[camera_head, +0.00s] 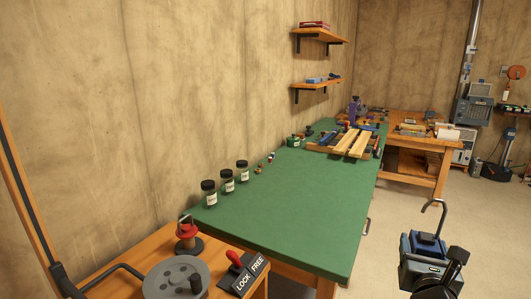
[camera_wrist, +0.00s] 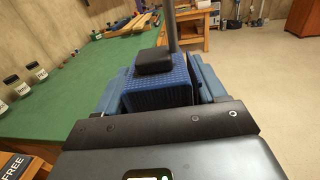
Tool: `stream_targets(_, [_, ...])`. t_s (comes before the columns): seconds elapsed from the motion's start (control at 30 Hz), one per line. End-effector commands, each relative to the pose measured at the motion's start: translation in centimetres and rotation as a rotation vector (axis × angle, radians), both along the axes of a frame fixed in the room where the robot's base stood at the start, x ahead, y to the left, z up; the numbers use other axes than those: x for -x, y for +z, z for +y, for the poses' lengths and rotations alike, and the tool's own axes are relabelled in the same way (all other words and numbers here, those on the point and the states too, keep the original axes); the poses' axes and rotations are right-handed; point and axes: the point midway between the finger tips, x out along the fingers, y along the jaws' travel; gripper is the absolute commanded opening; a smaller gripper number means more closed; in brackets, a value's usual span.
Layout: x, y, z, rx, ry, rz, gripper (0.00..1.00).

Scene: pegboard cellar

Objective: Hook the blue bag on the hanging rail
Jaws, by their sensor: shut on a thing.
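My gripper (camera_head: 428,252) is at the lower right of the head view, over open floor to the right of the green bench. It is shut on a dark blue thing, seemingly the blue bag (camera_wrist: 158,88), which has a black block on top. A grey hook (camera_head: 435,208) rises above the grip and curls over at its top. In the wrist view its grey stem (camera_wrist: 171,28) stands up from behind the block. My gripper hides the lower part of the held thing. I cannot make out the hanging rail for certain in either view.
The green bench (camera_head: 310,205) carries several dark jars (camera_head: 227,181) and wooden strips (camera_head: 355,143). A wooden stand with a LOCK/FREE plate (camera_head: 246,274) and a grey wheel (camera_head: 176,278) is at lower left. Two wall shelves (camera_head: 318,34) hang above. Floor (camera_head: 400,205) right of the bench is clear.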

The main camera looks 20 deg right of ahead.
Motion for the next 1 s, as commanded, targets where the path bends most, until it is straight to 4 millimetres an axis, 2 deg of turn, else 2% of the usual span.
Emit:
stream_targets(0.17, [-1.8, -2.2, 2.4, -0.001, 0.088, 0.001, 0.27])
stream_targets(0.37, [-4.1, -5.3, 6.4, -0.002, 0.217, 0.004, 0.27])
stream_targets(0.7, [-7.0, -11.3, 15.7, -0.002, 0.482, 0.002, 0.27])
stream_targets(1.0, [-7.6, -15.5, 24.2, -0.001, 0.698, 0.001, 0.27])
